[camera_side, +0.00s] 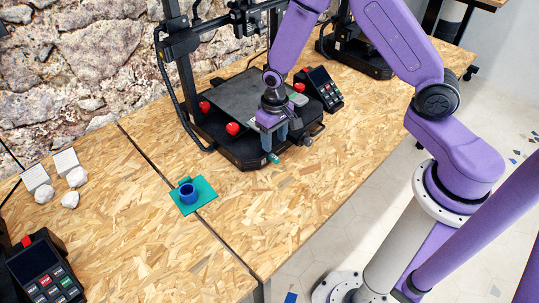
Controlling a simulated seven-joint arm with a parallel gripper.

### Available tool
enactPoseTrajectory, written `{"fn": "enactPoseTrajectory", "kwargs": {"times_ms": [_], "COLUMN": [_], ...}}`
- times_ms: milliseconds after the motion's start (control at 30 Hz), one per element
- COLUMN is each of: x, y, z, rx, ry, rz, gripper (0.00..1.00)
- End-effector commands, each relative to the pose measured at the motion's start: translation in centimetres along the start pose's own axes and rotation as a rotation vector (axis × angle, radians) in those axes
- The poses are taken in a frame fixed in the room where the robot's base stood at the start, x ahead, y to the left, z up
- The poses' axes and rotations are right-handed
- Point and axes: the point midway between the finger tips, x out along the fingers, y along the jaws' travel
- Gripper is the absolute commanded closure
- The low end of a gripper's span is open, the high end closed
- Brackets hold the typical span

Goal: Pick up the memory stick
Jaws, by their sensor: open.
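A small teal piece (273,158), probably the memory stick, shows at the front edge of the black printer (240,152). It is too small to make out its shape or whether it sits in the printer. My gripper (273,147) points down over the printer's front edge. Its grey fingers are open, just above and around the teal piece as seen from here. I cannot tell whether the fingers touch it. The gripper hides part of the printer's front.
The printer's plate (232,97), uprights and several red knobs surround my gripper. A keypad box (325,88) stands to the right. A blue cup (190,193) stands on a teal mat (204,188). White lumps (76,177) lie far left. The front right board is clear.

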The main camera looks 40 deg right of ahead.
Motion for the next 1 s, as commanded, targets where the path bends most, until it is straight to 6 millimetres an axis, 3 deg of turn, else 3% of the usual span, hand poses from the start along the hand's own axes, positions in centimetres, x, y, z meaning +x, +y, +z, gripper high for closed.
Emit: {"fn": "enactPoseTrajectory", "kwargs": {"times_ms": [267, 633, 967, 1000], "x": [1.6, 5.9, 6.3, 6.3], "y": [0.0, 0.0, 0.0, 0.0], "z": [0.1, 0.8, 0.8, 0.8], "rx": [0.000, 0.001, 0.000, 0.000], "ry": [-0.001, -0.001, 0.000, 0.000], "rz": [0.000, 0.000, 0.000, 0.000], "gripper": [0.49, 0.49, 0.49, 0.59]}}
